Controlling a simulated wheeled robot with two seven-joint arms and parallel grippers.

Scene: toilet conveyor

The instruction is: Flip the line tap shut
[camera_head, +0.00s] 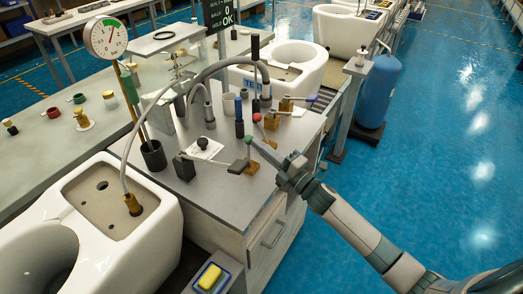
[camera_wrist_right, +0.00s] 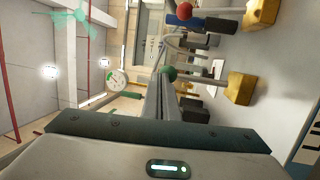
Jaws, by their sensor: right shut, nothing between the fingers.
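Two taps with ball-tipped levers are on the grey bench: one with a green ball (camera_head: 249,139) and one with a red ball (camera_head: 257,117). I cannot tell from labels which is the line tap. Brass bodies (camera_head: 251,167) sit near the levers. My right gripper (camera_head: 256,144) is shut and empty, its fingertips close beside the green ball; I cannot tell whether they touch. In the right wrist view, the green ball (camera_wrist_right: 168,73) shows at the finger ends, with the red ball (camera_wrist_right: 184,11) beyond and brass blocks (camera_wrist_right: 240,88) to the right. My left gripper is not in view.
A pressure gauge (camera_head: 105,38) stands on a post at the left. A curved grey hose (camera_head: 152,108) arches over the bench (camera_head: 218,200) to a white toilet (camera_head: 140,235). A dark-handled lever (camera_head: 203,143) is left of the taps. Open blue floor (camera_head: 440,130) lies right.

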